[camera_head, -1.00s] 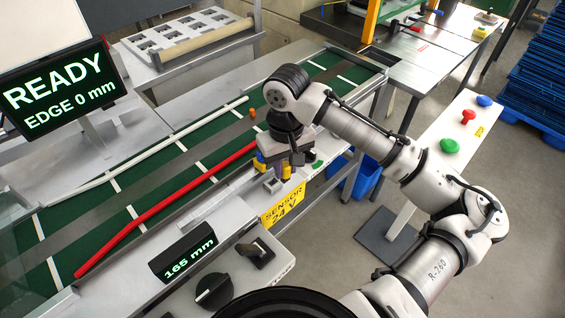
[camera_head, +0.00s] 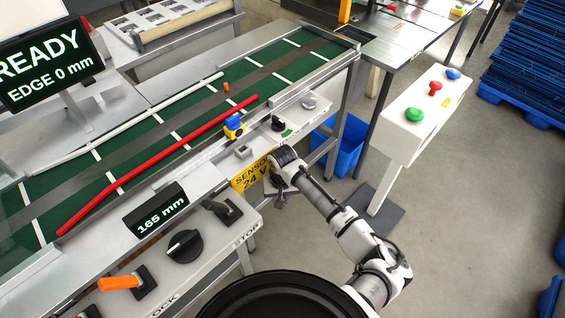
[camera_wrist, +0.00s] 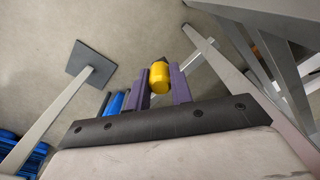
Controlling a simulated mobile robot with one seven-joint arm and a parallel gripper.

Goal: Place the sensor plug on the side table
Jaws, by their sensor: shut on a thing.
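My gripper (camera_wrist: 160,88) shows in the wrist view with its two purple fingers shut on the sensor plug (camera_wrist: 159,77), a yellow cylinder with a dark end. In the head view my gripper (camera_head: 280,199) hangs in front of the conveyor's near side, beside the yellow "SENSOR 24 V" label (camera_head: 250,177); the plug is too small or hidden to make out there. A grey metal table (camera_head: 400,38) stands past the conveyor's far end. I cannot tell for certain that it is the side table.
The blue-and-yellow sensor (camera_head: 234,125) and a grey socket (camera_head: 243,152) sit on the conveyor's near rail. A white button stand (camera_head: 405,140), a blue bin (camera_head: 347,152) and a blue pallet stack (camera_head: 527,70) are to the right. Floor between is clear.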

